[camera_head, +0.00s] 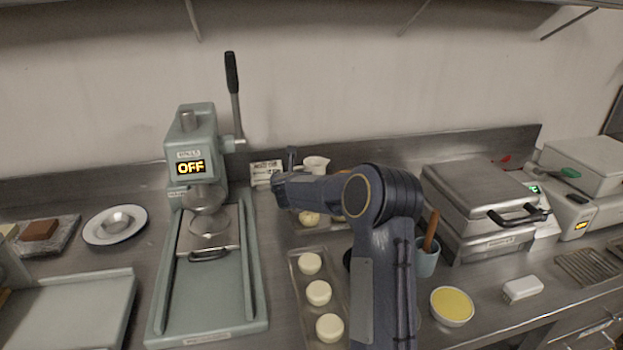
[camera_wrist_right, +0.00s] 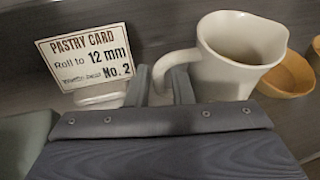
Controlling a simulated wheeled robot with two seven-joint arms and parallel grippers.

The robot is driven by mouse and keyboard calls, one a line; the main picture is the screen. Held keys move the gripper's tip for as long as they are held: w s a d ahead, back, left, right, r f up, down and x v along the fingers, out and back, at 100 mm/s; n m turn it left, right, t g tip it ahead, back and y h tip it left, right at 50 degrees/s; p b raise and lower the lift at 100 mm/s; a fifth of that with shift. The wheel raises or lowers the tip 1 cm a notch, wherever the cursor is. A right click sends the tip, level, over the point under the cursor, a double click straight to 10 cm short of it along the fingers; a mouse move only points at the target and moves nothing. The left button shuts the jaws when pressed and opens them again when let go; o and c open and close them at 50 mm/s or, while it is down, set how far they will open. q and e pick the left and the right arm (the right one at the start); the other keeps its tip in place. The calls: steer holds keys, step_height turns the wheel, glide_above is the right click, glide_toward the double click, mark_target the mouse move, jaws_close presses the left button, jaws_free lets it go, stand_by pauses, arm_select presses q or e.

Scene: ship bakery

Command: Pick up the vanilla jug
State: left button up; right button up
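A cream jug (camera_wrist_right: 240,62) with a side handle stands upright at the back of the counter; no label on it shows. In the head view the jug (camera_head: 316,164) is just behind my right gripper (camera_head: 288,165), partly covered by the arm. In the right wrist view the gripper's two fingers (camera_wrist_right: 161,88) are apart, with the jug's handle at the gap between them. The right finger is close to the jug's body. I see space beside the handle, so the fingers do not look closed on it. My left gripper is out of view.
A pastry card (camera_wrist_right: 88,55) stands left of the jug, and a tan bowl (camera_wrist_right: 288,75) is to its right. A tray (camera_head: 304,320) of dough rounds lies in front. A press (camera_head: 197,150) stands left and a griddle (camera_head: 475,195) right. The wall is close behind.

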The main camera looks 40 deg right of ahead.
jaws_close()
steer(key=shift+r, duration=0.15)
